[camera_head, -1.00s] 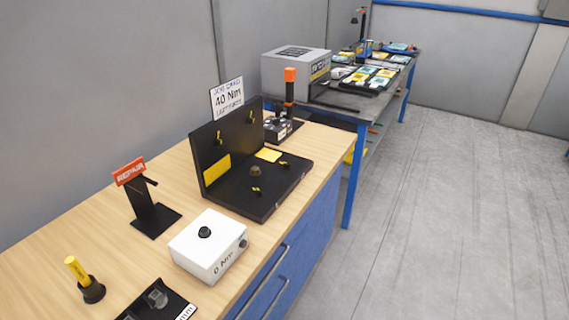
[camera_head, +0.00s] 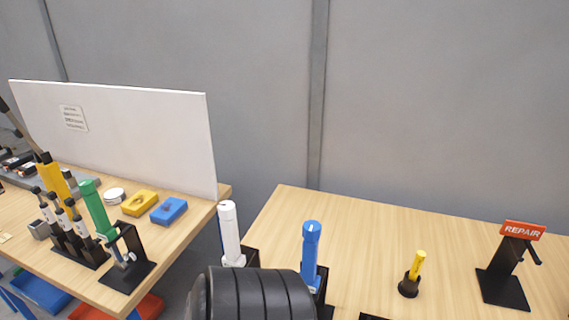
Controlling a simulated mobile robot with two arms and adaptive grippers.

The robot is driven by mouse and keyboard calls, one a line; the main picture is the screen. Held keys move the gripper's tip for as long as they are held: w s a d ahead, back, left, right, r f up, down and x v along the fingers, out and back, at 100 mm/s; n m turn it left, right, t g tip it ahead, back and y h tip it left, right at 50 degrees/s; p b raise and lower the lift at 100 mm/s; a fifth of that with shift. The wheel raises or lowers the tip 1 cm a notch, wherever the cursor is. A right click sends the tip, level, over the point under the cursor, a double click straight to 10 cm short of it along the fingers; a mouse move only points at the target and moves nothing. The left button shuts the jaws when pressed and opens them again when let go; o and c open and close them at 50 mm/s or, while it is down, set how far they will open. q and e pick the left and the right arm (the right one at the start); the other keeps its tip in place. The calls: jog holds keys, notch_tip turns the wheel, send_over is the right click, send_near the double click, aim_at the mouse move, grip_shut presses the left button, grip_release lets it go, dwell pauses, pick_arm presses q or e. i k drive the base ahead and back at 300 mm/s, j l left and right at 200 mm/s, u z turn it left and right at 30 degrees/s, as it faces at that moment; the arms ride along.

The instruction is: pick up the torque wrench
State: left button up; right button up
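Several upright handled tools could be the torque wrench; I cannot tell which one is meant. A green-handled tool (camera_head: 96,209) with a metal head leans in a black stand (camera_head: 139,272) on the left table. A white-handled tool (camera_head: 230,232) and a blue-handled tool (camera_head: 311,252) stand in black holders at the left part of the right bench. Their lower parts are partly hidden. A short yellow-handled tool (camera_head: 417,264) stands in a small round black base further right. Neither of my grippers is in view.
A white panel (camera_head: 135,140) backs the left table (camera_head: 188,210), which holds black-and-white tools (camera_head: 73,222), a yellow block (camera_head: 139,203) and a blue block (camera_head: 169,210). A gap separates the tables.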

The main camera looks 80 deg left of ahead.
aim_at(233, 257)
jog(key=u, duration=0.5)
jog(key=k+j+u, duration=0.1)
jog(key=u, duration=0.35)
jog(key=j+u, duration=0.15)
jog(key=u, duration=0.35)
jog(key=j+u, duration=0.1)
jog(key=u, duration=0.4)
jog(key=j+u, duration=0.1)
jog(key=u, duration=0.4)
